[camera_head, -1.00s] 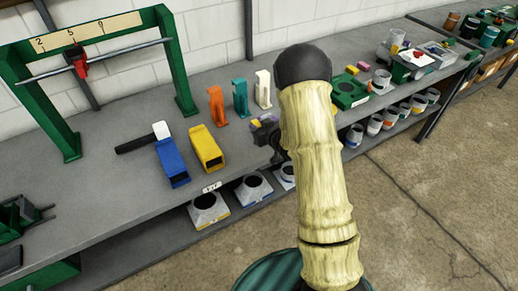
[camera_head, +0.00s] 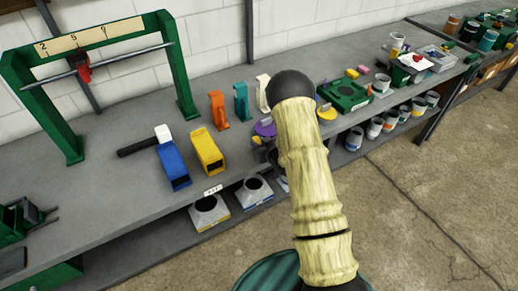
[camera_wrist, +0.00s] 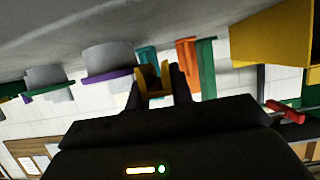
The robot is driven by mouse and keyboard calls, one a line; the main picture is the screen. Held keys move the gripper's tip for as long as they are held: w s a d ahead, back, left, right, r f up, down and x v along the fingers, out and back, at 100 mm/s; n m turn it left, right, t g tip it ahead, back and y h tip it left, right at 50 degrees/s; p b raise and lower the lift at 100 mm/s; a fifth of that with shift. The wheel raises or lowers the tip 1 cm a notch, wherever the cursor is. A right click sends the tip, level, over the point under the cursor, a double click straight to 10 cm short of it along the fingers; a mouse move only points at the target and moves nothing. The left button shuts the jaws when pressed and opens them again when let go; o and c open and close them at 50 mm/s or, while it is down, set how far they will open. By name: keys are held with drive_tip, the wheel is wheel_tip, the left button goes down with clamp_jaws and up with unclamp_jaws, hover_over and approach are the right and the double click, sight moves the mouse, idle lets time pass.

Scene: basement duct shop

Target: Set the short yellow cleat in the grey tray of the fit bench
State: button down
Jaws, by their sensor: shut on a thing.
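In the wrist view my gripper (camera_wrist: 154,72) is shut on a small yellow piece with a notched, U-like end, the short yellow cleat (camera_wrist: 153,82). It is held between the two dark fingers. In the head view my arm hides most of the gripper and the cleat, over the bench's front edge near the yellow duct piece. A light grey tray (camera_head: 431,57) stands far right on the long bench, with small things in it. I cannot tell whether it is the fit bench's tray.
Orange (camera_head: 218,111), teal (camera_head: 241,103) and white (camera_head: 263,93) clamps stand behind my gripper. The yellow duct (camera_head: 207,149) and blue duct (camera_head: 172,165) lie left of it. A purple disc (camera_head: 264,128) is close by. A green gauge frame (camera_head: 180,65) stands at left.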

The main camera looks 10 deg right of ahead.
wheel_tip(320, 180, down, 3)
drive_tip(key=shift+f+p, duration=0.1)
drive_tip(key=shift+p, duration=0.3)
drive_tip(key=shift+a+f, duration=0.1)
drive_tip(key=shift+f, duration=0.2)
drive_tip(key=c, duration=1.2)
unclamp_jaws()
drive_tip(key=shift+r, duration=0.1)
drive_tip(key=shift+c, duration=0.2)
